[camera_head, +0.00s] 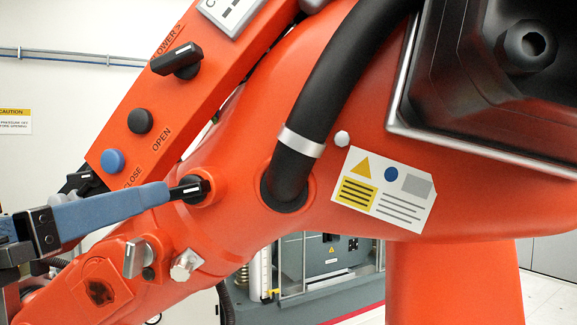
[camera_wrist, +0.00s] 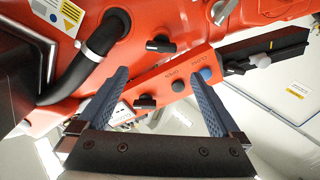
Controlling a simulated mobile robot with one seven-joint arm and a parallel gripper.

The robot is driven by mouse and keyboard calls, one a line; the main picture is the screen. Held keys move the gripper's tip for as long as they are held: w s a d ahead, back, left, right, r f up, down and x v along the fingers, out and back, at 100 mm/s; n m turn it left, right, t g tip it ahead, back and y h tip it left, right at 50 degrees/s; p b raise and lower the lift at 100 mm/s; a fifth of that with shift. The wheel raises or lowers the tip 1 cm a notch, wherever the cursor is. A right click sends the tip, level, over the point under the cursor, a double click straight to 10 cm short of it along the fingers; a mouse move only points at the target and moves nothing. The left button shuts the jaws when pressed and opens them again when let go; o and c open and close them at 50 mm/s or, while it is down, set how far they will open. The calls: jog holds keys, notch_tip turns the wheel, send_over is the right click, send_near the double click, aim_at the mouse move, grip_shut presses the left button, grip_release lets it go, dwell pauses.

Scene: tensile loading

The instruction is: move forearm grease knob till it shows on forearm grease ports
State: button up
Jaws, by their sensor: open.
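A black knob with a white mark (camera_head: 190,189) sits on a round orange boss of the orange machine; its white mark points left. It also shows in the wrist view (camera_wrist: 160,44). A second black knob (camera_head: 177,60) is on the sloping panel and in the wrist view (camera_wrist: 145,103). I cannot tell which is the forearm grease knob, and no grease ports label is readable. My gripper (camera_head: 165,191) is open, its blue fingers pointing at the boss knob, tips seemingly close to it. In the wrist view my gripper (camera_wrist: 158,73) has that knob just beyond its fingertips.
The panel carries a black button (camera_head: 140,121), a blue button (camera_head: 113,160) and OPEN and CLOSE lettering. A thick black hose (camera_head: 323,95) curves close right of the boss. Metal fittings (camera_head: 186,265) lie below. A sticker (camera_head: 384,190) is at right.

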aim_at(177, 192)
jog(key=shift+g, duration=0.3)
jog(key=w+p, duration=0.1)
jog(key=w, duration=0.2)
jog(key=w+p, duration=0.2)
jog(key=w, duration=0.2)
jog(key=w+d+p, duration=0.1)
jog(key=w+p, duration=0.1)
jog(key=w, duration=0.2)
jog(key=shift+w+d, duration=0.1)
jog(key=shift+w+p, duration=0.35)
jog(key=shift+w, duration=0.25)
jog(key=c, duration=1.3)
jog(key=shift+f, duration=0.1)
jog(key=shift+m+b, duration=0.35)
jog(key=shift+m, duration=0.05)
